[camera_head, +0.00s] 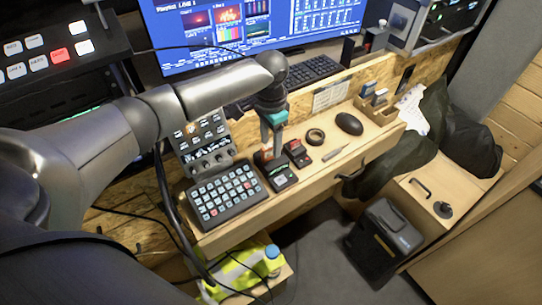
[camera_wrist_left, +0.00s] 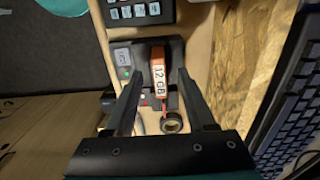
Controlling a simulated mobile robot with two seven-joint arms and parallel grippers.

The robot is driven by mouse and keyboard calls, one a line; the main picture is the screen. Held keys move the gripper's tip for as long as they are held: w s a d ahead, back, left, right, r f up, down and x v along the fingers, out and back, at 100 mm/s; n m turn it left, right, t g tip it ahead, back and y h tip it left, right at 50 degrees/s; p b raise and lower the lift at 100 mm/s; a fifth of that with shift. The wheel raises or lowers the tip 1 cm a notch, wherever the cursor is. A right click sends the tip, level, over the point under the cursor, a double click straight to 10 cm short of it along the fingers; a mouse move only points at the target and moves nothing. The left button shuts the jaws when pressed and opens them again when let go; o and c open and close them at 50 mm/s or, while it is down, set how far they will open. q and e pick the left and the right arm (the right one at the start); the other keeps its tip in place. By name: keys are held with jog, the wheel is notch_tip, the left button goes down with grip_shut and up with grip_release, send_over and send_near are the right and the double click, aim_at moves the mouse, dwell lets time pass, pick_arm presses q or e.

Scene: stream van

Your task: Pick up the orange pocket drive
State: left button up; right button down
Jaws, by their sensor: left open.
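The orange pocket drive (camera_wrist_left: 157,75), with a white label on it, lies between the open fingers of my left gripper (camera_wrist_left: 160,82) in the left wrist view. Gaps show on both sides of it, so it is not gripped. In the head view my left gripper (camera_head: 269,146) points down over the desk, and only a bit of the orange drive (camera_head: 261,156) shows beside the fingertips; the rest is hidden. My right gripper is in neither view.
A button keypad (camera_head: 226,195), a black box (camera_head: 279,176) and a red-and-black device (camera_head: 298,152) sit close around the gripper. The desk's front strip is clear.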

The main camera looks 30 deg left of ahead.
pick_arm(q)
jog(key=shift+c, duration=0.3)
grip_shut()
dwell(1.1)
